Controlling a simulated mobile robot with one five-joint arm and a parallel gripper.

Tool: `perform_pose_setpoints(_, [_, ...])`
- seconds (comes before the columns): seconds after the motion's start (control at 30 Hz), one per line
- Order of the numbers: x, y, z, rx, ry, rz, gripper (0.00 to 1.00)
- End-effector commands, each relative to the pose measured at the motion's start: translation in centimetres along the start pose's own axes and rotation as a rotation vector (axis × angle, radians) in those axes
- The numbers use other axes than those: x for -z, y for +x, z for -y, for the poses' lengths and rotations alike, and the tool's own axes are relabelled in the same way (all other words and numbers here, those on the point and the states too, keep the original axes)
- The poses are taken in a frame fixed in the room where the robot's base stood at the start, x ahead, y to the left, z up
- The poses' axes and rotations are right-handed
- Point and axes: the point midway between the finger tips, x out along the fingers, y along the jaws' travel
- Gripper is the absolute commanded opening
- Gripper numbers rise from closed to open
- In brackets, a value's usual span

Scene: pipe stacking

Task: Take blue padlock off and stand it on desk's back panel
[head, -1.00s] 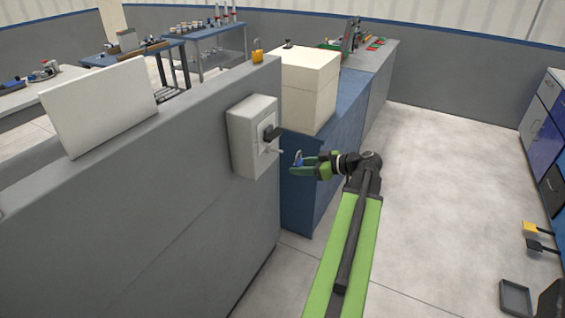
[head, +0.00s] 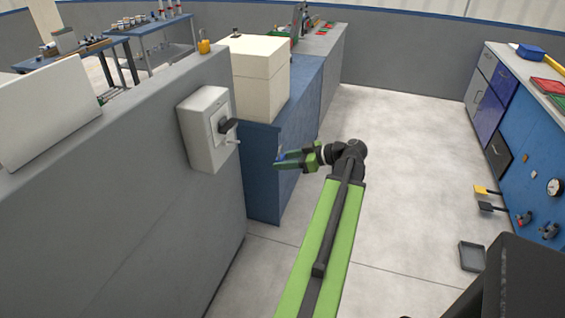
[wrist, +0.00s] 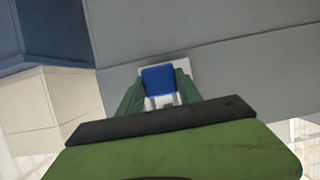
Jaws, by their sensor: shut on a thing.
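The blue padlock (wrist: 158,80) is between the fingers of my gripper (wrist: 158,92) in the wrist view, with its pale metal part toward the palm. In the head view my gripper (head: 285,160) is shut on the padlock, of which only a small blue bit (head: 279,156) shows. It hangs in the air to the right of the grey switch box (head: 207,140), apart from it. The box has a black handle and a pale peg at its right side. The desk's back panel (head: 130,150) is the grey wall carrying the box; its flat top edge runs above.
A yellow padlock (head: 204,46) stands on the panel's top edge near its far end. A white board (head: 45,110) rises behind the panel at left. A cream box (head: 262,75) sits on a blue cabinet (head: 262,175) beyond.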

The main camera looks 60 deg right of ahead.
Motion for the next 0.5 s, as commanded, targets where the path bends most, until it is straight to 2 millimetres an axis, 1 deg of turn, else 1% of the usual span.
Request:
perform_pose_setpoints(0.27, [-0.1,-0.2,0.0,0.000,0.000,0.000,0.00])
perform_pose_setpoints(0.5, [-0.6,-1.5,-0.1,-0.002,0.001,0.000,0.00])
